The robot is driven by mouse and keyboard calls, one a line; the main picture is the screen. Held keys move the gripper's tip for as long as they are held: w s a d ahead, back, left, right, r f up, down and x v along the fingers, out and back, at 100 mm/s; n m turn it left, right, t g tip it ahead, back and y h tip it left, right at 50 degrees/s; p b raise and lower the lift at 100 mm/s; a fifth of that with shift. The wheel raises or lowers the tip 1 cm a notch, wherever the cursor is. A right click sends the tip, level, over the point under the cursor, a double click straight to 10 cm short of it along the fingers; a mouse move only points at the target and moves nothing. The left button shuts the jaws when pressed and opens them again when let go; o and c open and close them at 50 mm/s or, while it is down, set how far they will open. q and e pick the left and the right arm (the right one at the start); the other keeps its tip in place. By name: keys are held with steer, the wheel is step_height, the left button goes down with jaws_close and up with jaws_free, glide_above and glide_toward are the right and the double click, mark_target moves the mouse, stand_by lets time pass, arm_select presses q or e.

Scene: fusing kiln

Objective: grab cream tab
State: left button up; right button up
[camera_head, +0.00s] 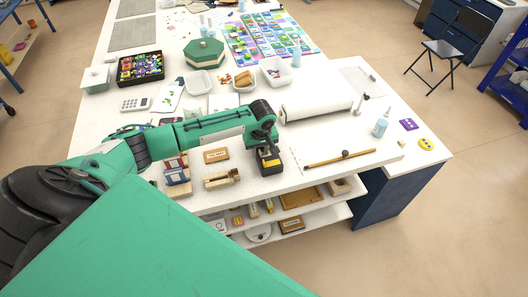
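I cannot make out for certain which thing is the cream tab. A small cream-and-tan wooden piece (222,179) lies near the front edge of the white table (300,181). Behind it is a tan block with a pale label (216,156). My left arm reaches in from the left over the table. My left gripper (269,166) points down at the front edge, to the right of these pieces and apart from them. Its fingers are too small and dark to show whether they are open. My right gripper is not in view.
A white paper roll (316,105) lies behind the gripper. A brown stick (339,159) lies to its right. A green octagonal box (204,53), white bins and a tray of colourful pieces stand farther back. Shelves with boxes (291,225) sit below the front edge.

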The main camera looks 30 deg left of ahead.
arm_select(q)
jaws_close()
steer(key=shift+r, duration=0.15)
